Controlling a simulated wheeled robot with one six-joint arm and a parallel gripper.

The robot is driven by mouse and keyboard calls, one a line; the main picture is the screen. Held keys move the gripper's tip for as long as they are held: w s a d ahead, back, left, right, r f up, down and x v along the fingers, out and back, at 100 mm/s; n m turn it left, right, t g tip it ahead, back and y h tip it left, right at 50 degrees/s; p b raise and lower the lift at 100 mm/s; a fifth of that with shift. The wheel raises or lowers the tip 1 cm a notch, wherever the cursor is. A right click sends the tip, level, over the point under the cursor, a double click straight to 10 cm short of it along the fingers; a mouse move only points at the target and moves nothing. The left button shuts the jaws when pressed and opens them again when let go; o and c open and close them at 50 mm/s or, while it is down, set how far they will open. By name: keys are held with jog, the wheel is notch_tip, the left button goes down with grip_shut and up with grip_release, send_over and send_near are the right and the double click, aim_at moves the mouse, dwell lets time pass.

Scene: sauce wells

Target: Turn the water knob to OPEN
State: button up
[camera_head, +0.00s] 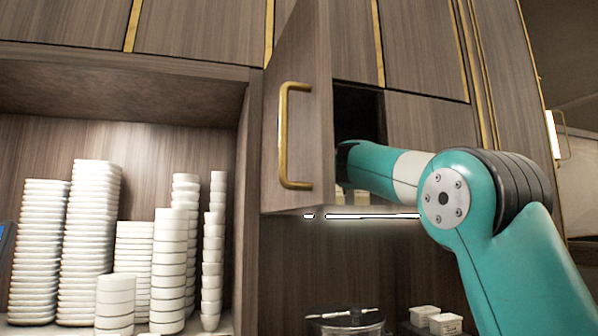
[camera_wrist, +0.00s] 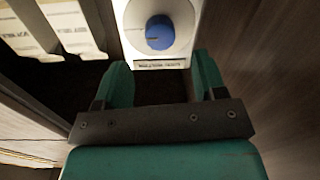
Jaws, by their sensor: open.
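In the wrist view, a round blue knob (camera_wrist: 159,33) sits on a white panel (camera_wrist: 185,58) with a label strip below it; the label is too small to read. My gripper (camera_wrist: 162,75) is open and empty. Its two green fingers point toward the panel, and the knob lies beyond the fingertips, near the middle between them and apart from them. In the head view, my arm reaches into an open cabinet compartment (camera_head: 358,108). The knob and the gripper's fingers are hidden there.
The open cabinet door (camera_head: 310,110) with a brass handle (camera_head: 283,135) stands left of my arm. White labelled items (camera_wrist: 72,25) are left of the panel, and a wooden wall (camera_wrist: 262,70) is close on the right. Stacks of white dishes (camera_head: 92,240) stand on the left shelf.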

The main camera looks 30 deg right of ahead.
jog(key=p+x, duration=0.2)
jog(key=x, duration=0.3)
jog(key=shift+w+p, duration=0.25)
jog(key=shift+p, duration=0.05)
jog(key=c, duration=0.9)
